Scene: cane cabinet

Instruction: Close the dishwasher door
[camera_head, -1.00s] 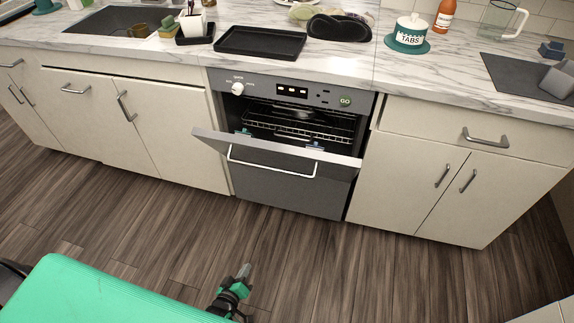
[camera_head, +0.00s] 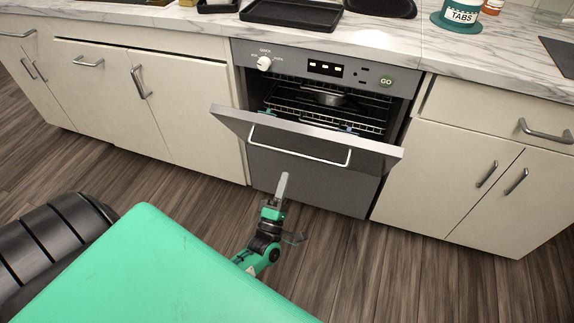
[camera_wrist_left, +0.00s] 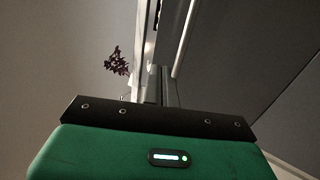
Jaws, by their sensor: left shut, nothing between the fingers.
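The dishwasher (camera_head: 322,190) is dark grey and built into the cabinet row. Its door (camera_head: 382,156) is partly open, tilted outward at the top, with a light bar handle (camera_head: 300,156) across its front. Racks (camera_head: 330,112) with a pan (camera_head: 327,98) show inside. My left gripper (camera_head: 283,180) is shut and empty, in front of and below the door handle in the head view. In the left wrist view, its fingers (camera_wrist_left: 162,88) point up beside a long pale edge and a dark panel; contact with the door cannot be told. My right gripper is not in view.
White cabinets with bar handles flank the dishwasher on the left (camera_head: 110,95) and right (camera_head: 470,170). The marble counter (camera_head: 440,52) above holds a black tray (camera_head: 292,14) and a teal-and-white tabs jar (camera_head: 461,16). The wooden floor (camera_head: 400,280) on the right is clear.

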